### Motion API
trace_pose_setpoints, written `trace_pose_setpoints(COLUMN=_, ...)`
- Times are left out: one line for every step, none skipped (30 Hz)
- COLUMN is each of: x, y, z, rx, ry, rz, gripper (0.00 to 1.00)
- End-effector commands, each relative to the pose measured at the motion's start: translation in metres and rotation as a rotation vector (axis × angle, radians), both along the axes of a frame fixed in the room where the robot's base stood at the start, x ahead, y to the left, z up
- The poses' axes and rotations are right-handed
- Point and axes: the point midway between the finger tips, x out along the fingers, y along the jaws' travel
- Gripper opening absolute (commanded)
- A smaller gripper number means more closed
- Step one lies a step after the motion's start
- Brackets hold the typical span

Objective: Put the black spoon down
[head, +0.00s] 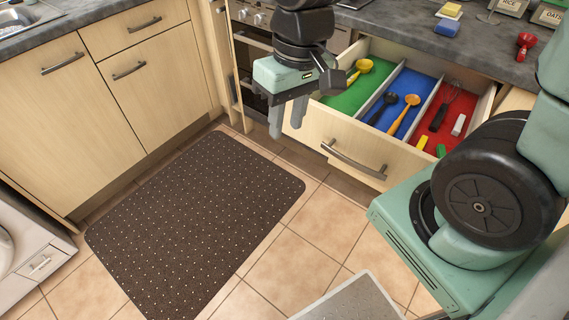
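The black spoon (386,104) lies in the blue middle compartment of the open drawer (322,128). Its dark bowl is toward the back and its handle points to the front left. An orange spoon (405,111) lies beside it on the right, in the same compartment. My gripper (287,128) hangs fingers down, to the left of the spoon in the picture, in front of the oven and by the drawer's left end. Its two fingers are apart with nothing visible between them.
A yellow ladle (360,69) lies in the green compartment. Sponges and a red object (525,44) sit on the counter. A dark mat (195,215) covers open floor.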

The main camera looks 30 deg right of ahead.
Motion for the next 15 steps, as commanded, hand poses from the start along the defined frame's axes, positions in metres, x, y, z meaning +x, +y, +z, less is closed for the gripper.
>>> trace_pose_setpoints(x=-0.023, y=0.021, z=0.003, rx=-0.017, ry=-0.009, rz=0.130, gripper=0.31)
trace_pose_setpoints(x=-0.034, y=0.029, z=0.003, rx=-0.026, ry=-0.011, rz=0.191, gripper=0.31)
trace_pose_setpoints(x=-0.048, y=0.039, z=0.004, rx=-0.038, ry=-0.017, rz=0.266, gripper=0.31)
trace_pose_setpoints(x=-0.057, y=0.044, z=0.004, rx=-0.046, ry=-0.021, rz=0.315, gripper=0.31)
trace_pose_setpoints(x=-0.065, y=0.048, z=0.005, rx=-0.053, ry=-0.024, rz=0.357, gripper=0.31)
trace_pose_setpoints(x=-0.075, y=0.053, z=0.005, rx=-0.061, ry=-0.028, rz=0.405, gripper=0.31)
trace_pose_setpoints(x=-0.080, y=0.055, z=0.005, rx=-0.065, ry=-0.031, rz=0.432, gripper=0.31)
trace_pose_setpoints(x=-0.084, y=0.057, z=0.005, rx=-0.070, ry=-0.033, rz=0.456, gripper=0.31)
trace_pose_setpoints(x=-0.088, y=0.058, z=0.006, rx=-0.074, ry=-0.036, rz=0.479, gripper=0.31)
trace_pose_setpoints(x=-0.091, y=0.059, z=0.006, rx=-0.077, ry=-0.037, rz=0.492, gripper=0.31)
trace_pose_setpoints(x=-0.092, y=0.059, z=0.006, rx=-0.078, ry=-0.038, rz=0.500, gripper=0.31)
trace_pose_setpoints(x=-0.093, y=0.060, z=0.005, rx=-0.080, ry=-0.038, rz=0.504, gripper=0.31)
trace_pose_setpoints(x=-0.093, y=0.060, z=0.005, rx=-0.080, ry=-0.038, rz=0.505, gripper=0.31)
trace_pose_setpoints(x=-0.093, y=0.060, z=0.005, rx=-0.080, ry=-0.038, rz=0.505, gripper=0.31)
trace_pose_setpoints(x=-0.093, y=0.060, z=0.005, rx=-0.080, ry=-0.038, rz=0.503, gripper=0.31)
